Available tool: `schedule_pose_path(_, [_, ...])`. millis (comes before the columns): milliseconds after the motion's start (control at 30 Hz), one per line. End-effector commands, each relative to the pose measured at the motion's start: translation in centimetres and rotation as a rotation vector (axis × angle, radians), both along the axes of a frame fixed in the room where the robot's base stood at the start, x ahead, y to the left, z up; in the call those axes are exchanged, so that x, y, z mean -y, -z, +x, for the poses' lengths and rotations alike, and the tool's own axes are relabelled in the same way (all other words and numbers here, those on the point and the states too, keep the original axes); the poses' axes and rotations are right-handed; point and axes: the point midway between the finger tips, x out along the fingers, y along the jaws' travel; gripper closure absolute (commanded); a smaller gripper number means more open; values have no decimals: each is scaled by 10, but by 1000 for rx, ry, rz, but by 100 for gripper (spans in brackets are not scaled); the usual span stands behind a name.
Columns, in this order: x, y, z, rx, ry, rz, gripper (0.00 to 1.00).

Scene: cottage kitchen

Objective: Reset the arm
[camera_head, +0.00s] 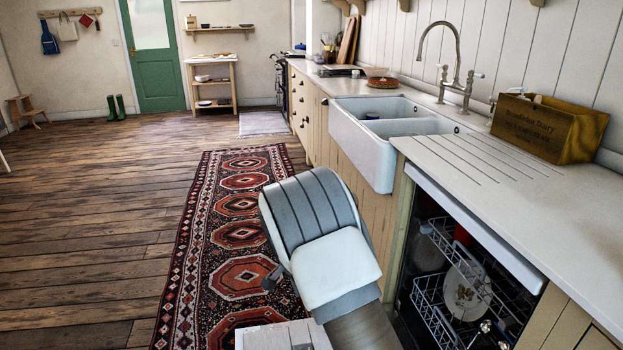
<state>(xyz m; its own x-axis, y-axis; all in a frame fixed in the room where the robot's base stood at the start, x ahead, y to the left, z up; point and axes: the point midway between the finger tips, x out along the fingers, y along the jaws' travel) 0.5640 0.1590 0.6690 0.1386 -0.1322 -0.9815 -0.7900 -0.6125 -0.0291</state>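My arm (322,235) rises at the bottom middle of the head view, with its pale, ribbed links folded in front of the rug and the counter fronts. A small dark part (271,278) sticks out at the left of the arm and may belong to my gripper. The rest of that end is hidden behind the arm links. I cannot tell whether the gripper is open or shut, or whether it holds anything.
An open dishwasher (420,290) with racks and dishes is close to the right of my arm. The counter (560,225) bears a wooden box (548,128) beside a white double sink (385,150). A patterned rug (240,233) and clear wooden floor (90,220) lie left.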

Motion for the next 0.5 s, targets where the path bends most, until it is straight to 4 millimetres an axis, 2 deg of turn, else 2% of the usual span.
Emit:
schedule_pose_path(33, [6, -21, -2, 6, -14, 17, 45])
schedule_pose_path(100, [15, -44, -8, 8, -45, 32, 45])
schedule_pose_path(267, [35, -96, -25, 22, -119, 66, 45])
schedule_pose_path(500, [65, -164, -61, 57, -245, 99, 45])
